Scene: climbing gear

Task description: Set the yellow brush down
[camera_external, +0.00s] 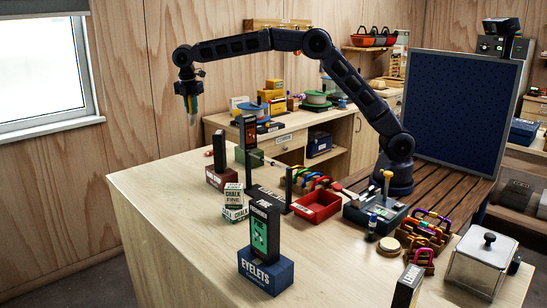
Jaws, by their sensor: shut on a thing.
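My gripper (188,92) is raised at the upper left, high above the far left part of the wooden table (165,205). It is shut on a slim upright thing, the yellow brush (193,119), with yellow and green showing around the fingers and a pale end pointing down. The brush hangs well clear of the table. The fingers are small here and hide its upper part.
Chalk boxes (235,203), a blue eyelets box (266,271), a red tray (318,206) and several carabiners (428,232) stand on the table. A metal canister (481,262) is at the near right. The table's left front area is bare.

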